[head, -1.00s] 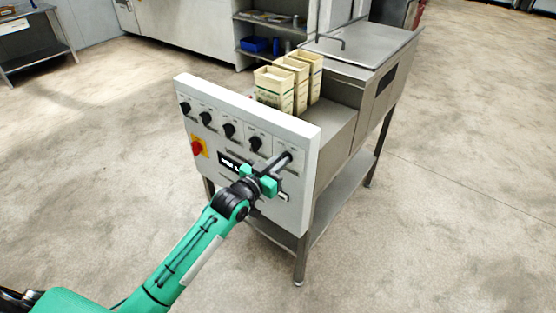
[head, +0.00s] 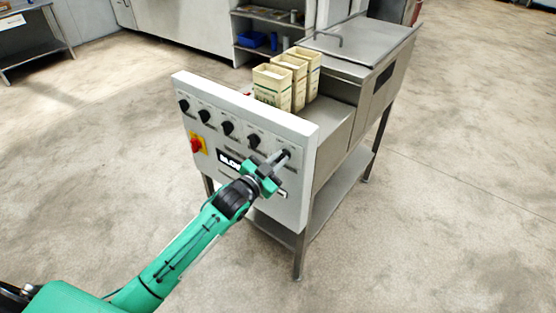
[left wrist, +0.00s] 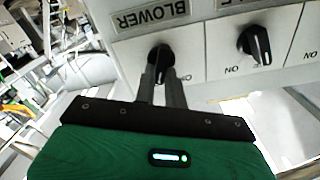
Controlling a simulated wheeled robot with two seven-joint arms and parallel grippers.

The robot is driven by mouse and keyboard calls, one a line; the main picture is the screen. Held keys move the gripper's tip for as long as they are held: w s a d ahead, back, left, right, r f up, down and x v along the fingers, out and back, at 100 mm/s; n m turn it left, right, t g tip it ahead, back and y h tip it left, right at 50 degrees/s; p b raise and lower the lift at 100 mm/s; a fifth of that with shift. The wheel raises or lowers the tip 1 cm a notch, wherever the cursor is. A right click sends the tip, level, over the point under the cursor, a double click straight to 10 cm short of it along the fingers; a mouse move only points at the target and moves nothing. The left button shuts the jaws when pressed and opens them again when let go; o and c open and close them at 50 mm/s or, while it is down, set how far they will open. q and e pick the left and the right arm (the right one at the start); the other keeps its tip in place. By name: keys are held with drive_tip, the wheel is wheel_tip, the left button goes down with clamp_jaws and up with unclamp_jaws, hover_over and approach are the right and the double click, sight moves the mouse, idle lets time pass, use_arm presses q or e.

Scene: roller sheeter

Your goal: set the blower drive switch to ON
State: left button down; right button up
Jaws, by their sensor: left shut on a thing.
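The blower switch (left wrist: 160,60) is a black rotary knob on a white plate, beneath a BLOWER label (left wrist: 150,14) in the left wrist view. In the head view it is the rightmost knob (head: 287,153) of the panel's row, partly covered. My left gripper (head: 282,160) reaches it from the front left. In the left wrist view the fingers (left wrist: 161,82) are shut on the knob, one on each side. Its lower part is hidden between them, as is part of the marking around it, so I cannot tell its exact setting. My right gripper is not in view.
The white control panel (head: 215,180) carries several other black knobs; the neighbouring knob (left wrist: 255,45) is close to my fingers. A red switch (head: 197,145) sits on yellow at the left. Cartons (head: 272,85) stand behind the panel. The floor in front is clear.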

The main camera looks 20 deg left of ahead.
use_arm(q)
drive_tip(key=c, duration=1.5)
unclamp_jaws()
drive_tip(key=shift+o, duration=0.2)
drive_tip(key=b+v, duration=0.3)
drive_tip(key=v, duration=1)
drive_tip(key=shift+s, duration=0.4)
drive_tip(key=shift+a, duration=0.1)
